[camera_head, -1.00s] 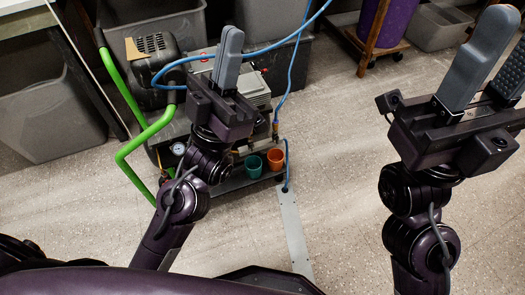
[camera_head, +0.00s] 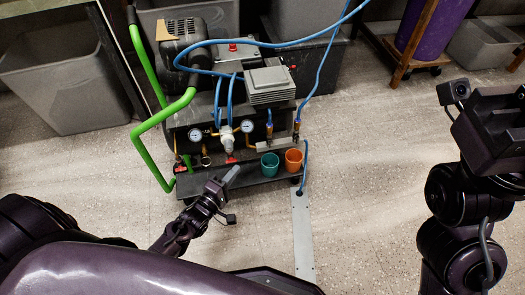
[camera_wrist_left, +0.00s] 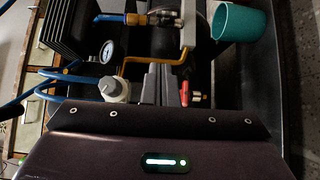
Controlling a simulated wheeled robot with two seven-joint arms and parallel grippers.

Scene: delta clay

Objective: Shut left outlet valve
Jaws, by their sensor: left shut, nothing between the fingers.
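The compressor (camera_head: 200,125) has a red-handled valve (camera_head: 230,160) below its white regulator knob (camera_head: 227,143). Another red-handled fitting (camera_head: 180,168) sits further left, beside the green handle. I cannot tell which is the left outlet valve. My left gripper (camera_head: 231,175) is shut and empty, its fingertips just below the middle red valve; contact is unclear. In the left wrist view, its fingers (camera_wrist_left: 160,84) lie between the white knob (camera_wrist_left: 115,88) and a red-handled valve (camera_wrist_left: 190,95). My right gripper (camera_head: 495,125) is at the right edge, its fingers out of frame.
A teal cup (camera_head: 270,163) and an orange cup (camera_head: 293,160) stand on the front shelf right of the valves. Two gauges (camera_head: 195,134) (camera_head: 247,126) and blue hoses (camera_head: 321,72) are close by. Open floor (camera_head: 370,190) lies to the right.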

